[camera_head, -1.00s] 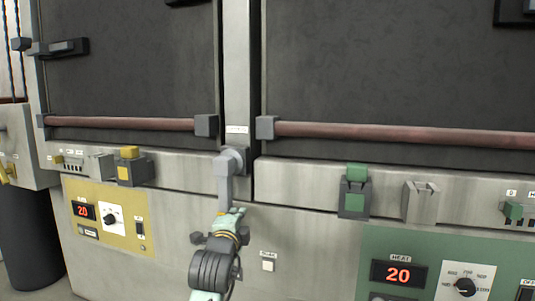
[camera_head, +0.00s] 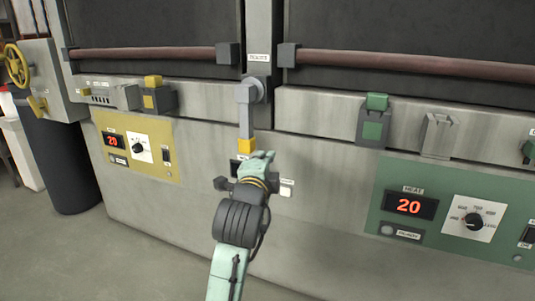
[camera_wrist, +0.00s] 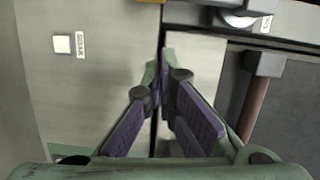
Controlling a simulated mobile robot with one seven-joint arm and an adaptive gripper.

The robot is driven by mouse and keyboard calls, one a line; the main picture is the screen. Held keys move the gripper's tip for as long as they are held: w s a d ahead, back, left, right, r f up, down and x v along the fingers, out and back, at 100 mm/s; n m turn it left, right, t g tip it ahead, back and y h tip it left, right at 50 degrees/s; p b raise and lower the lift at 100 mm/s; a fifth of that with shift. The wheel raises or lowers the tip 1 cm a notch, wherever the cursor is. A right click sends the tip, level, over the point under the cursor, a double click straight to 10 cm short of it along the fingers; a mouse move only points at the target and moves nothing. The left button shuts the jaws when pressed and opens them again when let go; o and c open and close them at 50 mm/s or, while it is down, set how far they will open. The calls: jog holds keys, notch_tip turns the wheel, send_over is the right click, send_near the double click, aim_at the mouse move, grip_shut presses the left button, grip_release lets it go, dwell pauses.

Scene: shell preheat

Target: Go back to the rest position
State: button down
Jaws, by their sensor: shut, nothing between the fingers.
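My gripper (camera_head: 258,160) is in front of the machine's front panel in the head view, just below a grey lever. The lever (camera_head: 246,115) hangs straight down from its round pivot and ends in a yellow tip (camera_head: 247,145). My gripper looks close to that tip; I cannot tell whether they touch. In the wrist view my gripper (camera_wrist: 166,62) has its purple-padded fingers converged at the tips with nothing between them. A small yellow edge (camera_wrist: 148,1) shows at the top of that view.
A white button (camera_head: 286,190) sits beside my gripper; it also shows in the wrist view (camera_wrist: 61,44). A green panel (camera_head: 450,250) reading 20 is at right, a yellow panel (camera_head: 150,165) at left. Dark doors with red bars (camera_head: 400,63) are above. Floor is clear at lower left.

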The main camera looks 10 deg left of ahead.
jog(key=shift+s, duration=0.45)
